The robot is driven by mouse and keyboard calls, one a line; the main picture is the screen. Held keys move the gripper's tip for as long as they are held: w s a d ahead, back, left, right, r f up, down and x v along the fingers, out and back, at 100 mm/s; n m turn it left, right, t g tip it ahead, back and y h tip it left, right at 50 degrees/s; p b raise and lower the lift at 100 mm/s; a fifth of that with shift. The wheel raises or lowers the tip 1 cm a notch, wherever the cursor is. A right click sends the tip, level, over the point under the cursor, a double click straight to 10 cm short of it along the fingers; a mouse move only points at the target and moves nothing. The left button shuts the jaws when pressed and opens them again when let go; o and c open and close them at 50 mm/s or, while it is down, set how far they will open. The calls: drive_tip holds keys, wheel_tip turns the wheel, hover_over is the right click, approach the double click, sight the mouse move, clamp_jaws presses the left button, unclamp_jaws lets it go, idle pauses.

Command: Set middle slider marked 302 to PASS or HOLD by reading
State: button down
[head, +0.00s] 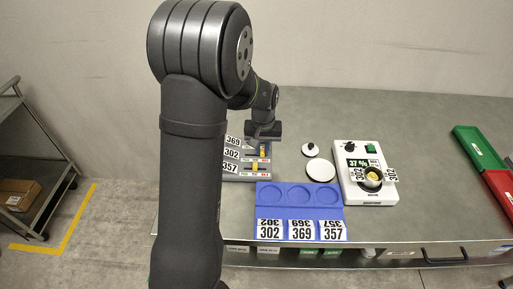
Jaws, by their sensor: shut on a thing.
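The slider panel (240,177) has three rows labelled 369, 302 and 357 from back to front. My gripper (263,145) points down over it, shut on what appears to be the yellow knob of the middle row, 302, toward the right of its track. The arm and fingers partly hide the panel. The front row's yellow knob (255,167) sits near its track's middle. The white instrument (376,199) at right has a display (358,162) that seems to read 37 %. On it is a small dish (373,185) tagged 302, with yellowish contents.
A blue tray (262,205) with three empty round recesses and tags 302, 369, 357 stands in front. A white disc (319,170) and a small knobbed lid (310,149) lie between panel and instrument. Green (478,148) and red (500,188) bins are at far right.

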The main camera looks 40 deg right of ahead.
drive_tip(key=shift+s+d, duration=0.15)
drive_tip(key=shift+d, duration=0.05)
drive_tip(key=c, duration=1.4)
unclamp_jaws()
wheel_tip(320, 180, up, 18)
drive_tip(key=shift+f, duration=0.25)
wheel_tip(320, 180, down, 18)
drive_tip(key=shift+a+r, duration=0.1)
drive_tip(key=shift+r, duration=0.1)
drive_tip(key=shift+w+a, duration=0.1)
drive_tip(key=shift+w, duration=0.1)
